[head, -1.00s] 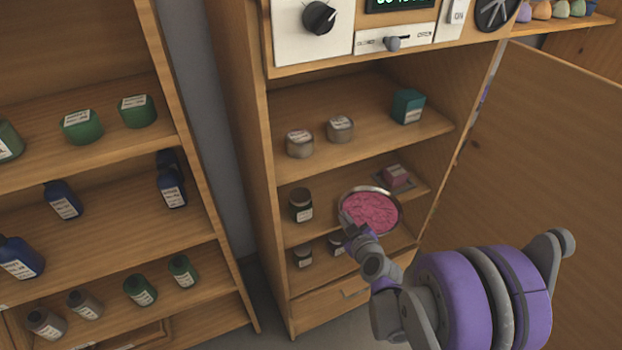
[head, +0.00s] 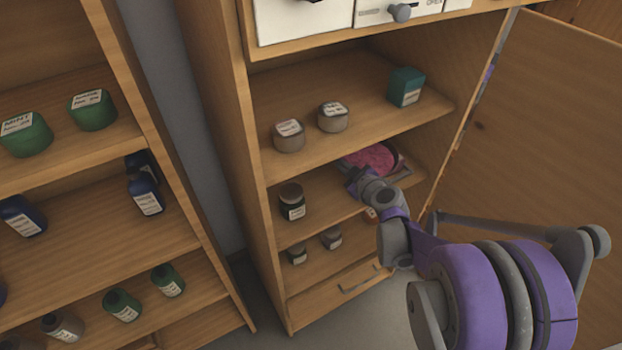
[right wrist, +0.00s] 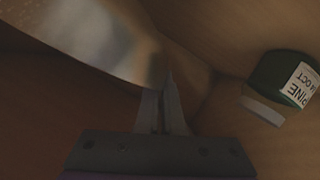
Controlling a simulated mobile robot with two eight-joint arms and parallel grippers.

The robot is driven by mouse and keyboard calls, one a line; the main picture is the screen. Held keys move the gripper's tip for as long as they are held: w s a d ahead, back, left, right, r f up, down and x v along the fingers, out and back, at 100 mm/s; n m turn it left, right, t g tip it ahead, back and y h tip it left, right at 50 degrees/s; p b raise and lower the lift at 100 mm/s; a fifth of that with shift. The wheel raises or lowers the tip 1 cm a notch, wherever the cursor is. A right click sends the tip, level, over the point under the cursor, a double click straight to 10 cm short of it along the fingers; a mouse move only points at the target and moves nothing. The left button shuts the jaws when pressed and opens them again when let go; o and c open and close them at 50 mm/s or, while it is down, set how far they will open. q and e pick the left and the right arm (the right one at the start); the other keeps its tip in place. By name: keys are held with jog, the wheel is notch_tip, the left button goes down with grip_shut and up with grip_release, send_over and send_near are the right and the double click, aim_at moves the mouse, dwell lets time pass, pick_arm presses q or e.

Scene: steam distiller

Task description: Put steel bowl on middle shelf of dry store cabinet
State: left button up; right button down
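The steel bowl (head: 374,157) with pink contents is partly inside the dry store cabinet, over the middle shelf (head: 330,205) and under the shelf above. My right gripper (head: 352,172) is at its near left side. In the right wrist view the shiny bowl wall (right wrist: 95,40) reaches the fingertips (right wrist: 163,95), which are closed together on its edge. I cannot tell whether the bowl touches the shelf. My left gripper is not in view.
A dark jar (head: 291,201) stands on the middle shelf left of the bowl; a green labelled jar (right wrist: 285,80) shows in the right wrist view. Tins (head: 333,117) and a teal box (head: 406,87) stand on the shelf above. The cabinet door (head: 540,130) is open at right.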

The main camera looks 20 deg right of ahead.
jog(key=w+a, duration=0.5)
jog(key=a, duration=0.2)
notch_tip(320, 180, down, 6)
jog(key=shift+d+f+b, duration=0.1)
jog(key=shift+f+b, duration=0.15)
jog(key=shift+b, duration=0.75)
jog(key=shift+w+f, duration=0.1)
jog(key=shift+f, duration=0.25)
jog(key=c, duration=1)
grip_release()
jog(key=shift+c, duration=0.2)
